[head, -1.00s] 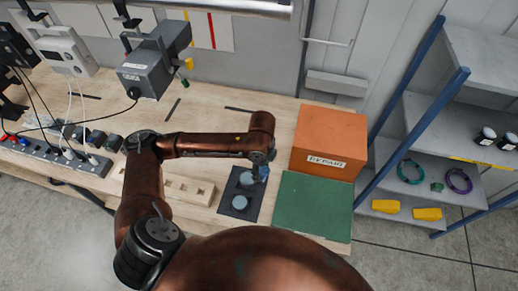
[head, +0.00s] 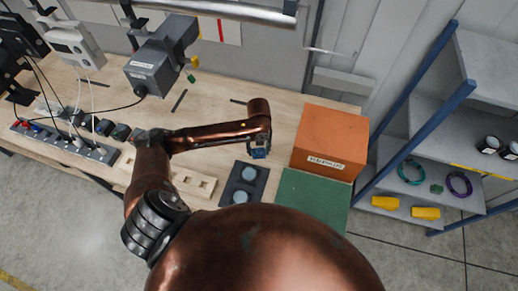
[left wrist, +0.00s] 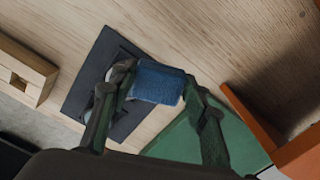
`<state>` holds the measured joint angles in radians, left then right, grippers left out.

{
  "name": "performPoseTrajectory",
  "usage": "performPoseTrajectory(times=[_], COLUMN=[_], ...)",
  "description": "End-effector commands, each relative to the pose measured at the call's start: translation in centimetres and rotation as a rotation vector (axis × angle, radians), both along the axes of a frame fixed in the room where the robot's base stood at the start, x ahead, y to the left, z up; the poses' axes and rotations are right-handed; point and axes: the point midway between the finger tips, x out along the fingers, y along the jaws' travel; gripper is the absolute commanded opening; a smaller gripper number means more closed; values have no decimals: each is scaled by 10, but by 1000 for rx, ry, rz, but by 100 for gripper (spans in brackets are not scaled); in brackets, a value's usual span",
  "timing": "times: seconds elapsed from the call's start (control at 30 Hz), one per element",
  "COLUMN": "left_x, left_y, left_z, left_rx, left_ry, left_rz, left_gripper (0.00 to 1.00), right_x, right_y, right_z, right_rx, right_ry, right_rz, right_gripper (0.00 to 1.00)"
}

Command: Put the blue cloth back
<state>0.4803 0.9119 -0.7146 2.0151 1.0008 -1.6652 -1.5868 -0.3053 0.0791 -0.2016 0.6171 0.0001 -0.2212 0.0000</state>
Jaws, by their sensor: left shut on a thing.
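The blue cloth (left wrist: 157,82) is a small folded dark-blue piece between the fingers of my left gripper (left wrist: 160,88) in the left wrist view. The gripper is shut on it. In the head view, my left gripper (head: 259,149) shows with a bit of blue at its tip, just beyond the far edge of a dark mat (head: 231,190). Two round blue-grey pieces, one far (head: 249,173) and one near (head: 241,197), sit on the mat. In the left wrist view the fingers partly hide the mat (left wrist: 84,82). My right gripper is not in view.
An orange box (head: 330,137) stands right of the mat, behind a green mat (head: 307,197). A wooden block with slots (head: 190,184) lies left. A power strip (head: 65,142) and grey device (head: 155,70) are further left. Bare wood lies beyond the dark mat.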

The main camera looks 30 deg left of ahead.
Motion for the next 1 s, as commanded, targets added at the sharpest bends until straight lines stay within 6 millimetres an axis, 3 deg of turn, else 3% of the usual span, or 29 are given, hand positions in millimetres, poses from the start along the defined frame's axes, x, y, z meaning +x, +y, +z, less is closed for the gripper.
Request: performPoseTrajectory(times=[0.2, 0.33, 0.47, 0.73, 1.0], left_x=[30, 40, 44, 48, 47], left_y=[16, 22, 25, 26, 27], left_z=[-37, -51, -58, -89, -92], left_rx=[-1, -1, -1, -1, 1], left_ry=[2, 2, 1, -1, -1], left_rz=[2, 0, -1, -2, -3], left_gripper=[20, 20, 20, 20, 20], right_x=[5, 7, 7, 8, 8], right_y=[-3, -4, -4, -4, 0], right_z=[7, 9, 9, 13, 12], right_rx=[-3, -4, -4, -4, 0], right_ry=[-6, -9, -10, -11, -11], right_rz=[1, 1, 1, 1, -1], right_gripper=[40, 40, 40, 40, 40])
